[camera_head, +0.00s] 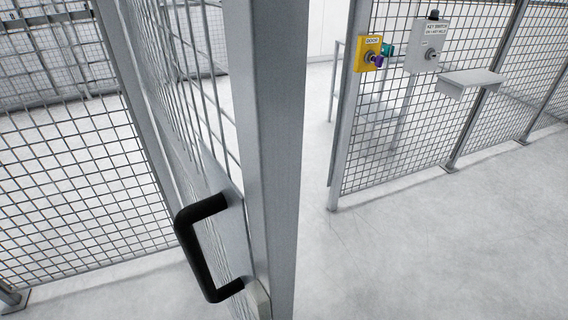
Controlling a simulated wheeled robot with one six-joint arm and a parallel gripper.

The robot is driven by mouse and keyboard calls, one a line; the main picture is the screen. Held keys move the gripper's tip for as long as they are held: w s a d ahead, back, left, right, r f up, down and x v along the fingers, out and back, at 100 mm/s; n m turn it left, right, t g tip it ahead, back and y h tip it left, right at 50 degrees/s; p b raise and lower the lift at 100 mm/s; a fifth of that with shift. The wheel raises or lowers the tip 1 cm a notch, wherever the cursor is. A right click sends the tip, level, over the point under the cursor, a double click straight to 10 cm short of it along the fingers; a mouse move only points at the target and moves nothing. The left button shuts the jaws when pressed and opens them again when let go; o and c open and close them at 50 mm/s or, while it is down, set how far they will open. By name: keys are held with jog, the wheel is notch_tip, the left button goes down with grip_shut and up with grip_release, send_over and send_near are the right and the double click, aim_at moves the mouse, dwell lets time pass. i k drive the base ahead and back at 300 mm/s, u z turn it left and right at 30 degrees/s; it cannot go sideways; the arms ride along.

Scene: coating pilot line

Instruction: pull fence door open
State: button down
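The fence door (268,130) is a grey metal frame with wire mesh. It stands close in front of the camera, seen nearly edge-on. A black bar handle (192,250) is fixed to its left face, low in the picture. To the right of the door there is a wide gap up to the fence post (348,110), so the door stands open. My gripper is not in view, and nothing is seen touching the handle.
A yellow box labelled DOOR (368,54) and a grey key switch box (428,46) are on the right fence. A small grey shelf (471,82) juts out there. Mesh fence (75,190) runs at left. The floor (420,255) at lower right is clear.

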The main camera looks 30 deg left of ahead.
aim_at(267, 41)
jog(key=i, duration=3.05)
jog(key=u, duration=4.3)
